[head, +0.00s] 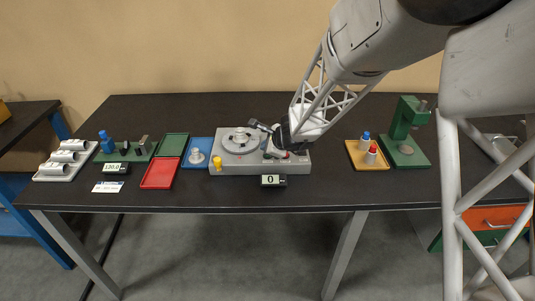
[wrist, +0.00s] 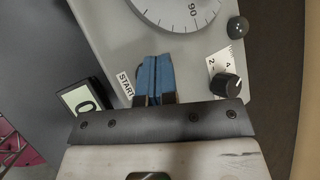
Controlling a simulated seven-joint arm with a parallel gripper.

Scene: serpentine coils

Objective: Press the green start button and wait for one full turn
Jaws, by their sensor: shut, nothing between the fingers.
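The grey machine (head: 230,168) stands at the middle of the table, with a round dial (head: 240,141) on top that also shows in the wrist view (wrist: 178,8). A START label (wrist: 125,84) is on its panel. No green button shows in either view; my fingers cover the panel beside the label. My gripper (wrist: 153,62) is shut and empty, its blue finger pads together, over the panel right of the label. In the head view my gripper (head: 272,150) is over the machine's right half. Whether it touches the panel cannot be told. A counter display (head: 271,181) reads 0.
A black knob (wrist: 225,85) with a number scale and a round black knob (wrist: 238,27) are right of my fingers. A yellow piece (head: 217,163) is at the machine's left front. A wooden tray (head: 355,160) with small bottles and a green press (head: 402,118) stand to the right.

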